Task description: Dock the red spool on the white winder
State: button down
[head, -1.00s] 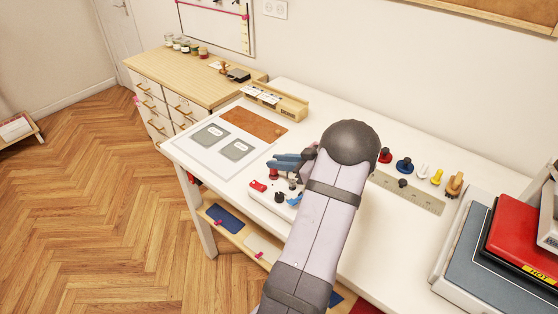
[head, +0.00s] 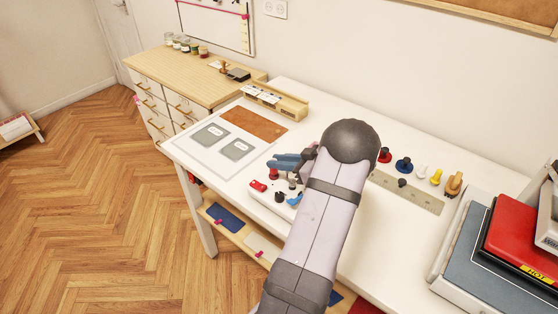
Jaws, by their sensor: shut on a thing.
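A red spool (head: 273,174) shows just under the tips of my gripper (head: 277,164), in the left middle of the head view. My gripper is shut on this spool, though its grip is partly hidden by the blue-grey fingers. The white winder (head: 263,196) sits on the white table just below the spool in the picture. It has a red part at its left end, with dark and blue parts at its right. The spool is over or at the winder's far side; I cannot tell whether they touch. My arm hides the winder's right side.
A red-and-black piece (head: 385,155), a blue one (head: 404,165) and white, yellow and tan pieces stand right of my arm, behind a ruler-like strip (head: 420,199). A red press (head: 522,240) stands at right. A mat with grey pads (head: 237,150) lies left.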

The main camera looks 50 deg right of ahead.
jog(key=shift+f+b, duration=0.3)
jog(key=shift+f, duration=0.25)
dwell(0.5)
jog(key=c, duration=1.9)
grip_release()
jog(key=shift+s, duration=0.15)
jog(key=shift+p+v, duration=1.15)
jog(key=shift+v, duration=0.6)
jog(key=p+v, duration=0.3)
jog(key=v, duration=0.4)
jog(key=shift+p, duration=0.35)
jog(key=shift+d+r, duration=0.1)
